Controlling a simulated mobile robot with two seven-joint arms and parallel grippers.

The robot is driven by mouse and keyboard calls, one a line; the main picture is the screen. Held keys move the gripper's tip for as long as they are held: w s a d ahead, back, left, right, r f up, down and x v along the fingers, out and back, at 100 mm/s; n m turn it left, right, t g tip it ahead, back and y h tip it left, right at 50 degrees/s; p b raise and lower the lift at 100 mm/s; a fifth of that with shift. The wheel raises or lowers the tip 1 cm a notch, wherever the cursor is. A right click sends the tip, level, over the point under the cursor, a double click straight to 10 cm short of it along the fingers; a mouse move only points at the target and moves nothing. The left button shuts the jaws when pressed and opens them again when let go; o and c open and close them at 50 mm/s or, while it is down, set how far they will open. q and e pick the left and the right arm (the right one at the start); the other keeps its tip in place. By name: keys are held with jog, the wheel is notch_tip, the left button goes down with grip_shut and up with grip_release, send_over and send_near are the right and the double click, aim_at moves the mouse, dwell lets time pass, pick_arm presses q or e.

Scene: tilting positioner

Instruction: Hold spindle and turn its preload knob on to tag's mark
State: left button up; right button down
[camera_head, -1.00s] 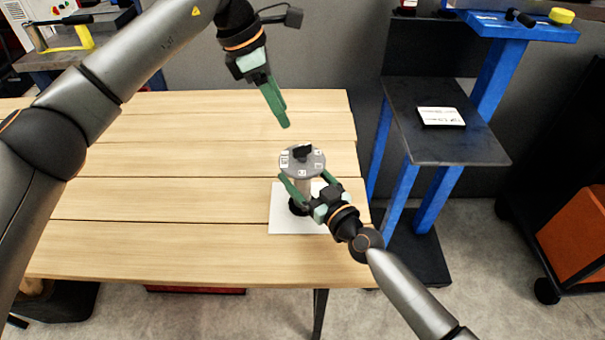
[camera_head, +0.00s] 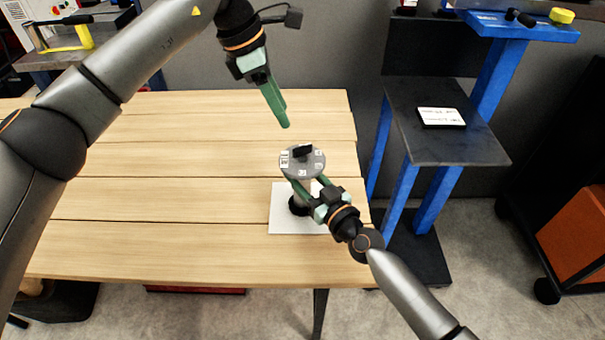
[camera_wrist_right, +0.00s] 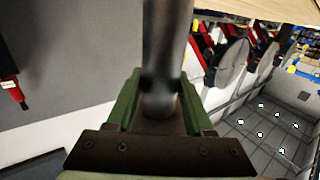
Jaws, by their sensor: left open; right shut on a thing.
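The spindle's grey round head (camera_head: 290,169) has small white labels around its top. A black preload knob (camera_head: 303,150) sits at its centre. The spindle stands upright on a black foot (camera_head: 297,207). My right gripper (camera_head: 303,184) is shut on the spindle's post below the head. The post (camera_wrist_right: 166,45) shows as a blurred grey cylinder between the green fingers in the right wrist view. My left gripper (camera_head: 284,123) is open and empty, above and behind the knob and apart from it. A white tag (camera_head: 441,117) with writing too small to read lies on the dark shelf.
A white sheet (camera_head: 283,222) lies under the spindle on the wooden table (camera_head: 170,205), whose left part is clear. At the right stands a blue-framed stand with a dark shelf (camera_head: 470,147). An orange box (camera_head: 580,235) is at the far right.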

dwell(0.3)
pick_arm(q)
jog(key=o, duration=0.3)
jog(key=shift+d, duration=0.1)
jog(key=shift+o, duration=1.3)
jog(key=shift+s+d+n+y, duration=0.15)
jog(key=shift+d+n, duration=0.05)
jog(key=shift+n, duration=0.35)
jog(key=shift+s+d+n+y, duration=0.1)
jog(key=shift+d+n+y, duration=0.1)
jog(key=shift+n, duration=0.35)
jog(key=n+t+y, duration=0.3)
jog(key=n+y, duration=0.3)
jog(key=n, duration=1.4)
send_near(302, 146)
jog(key=shift+h, duration=0.25)
jog(key=x, duration=0.8)
jog(key=shift+a+f, duration=0.25)
jog(key=shift+f, duration=0.05)
jog(key=shift+c, duration=0.2)
grip_shut()
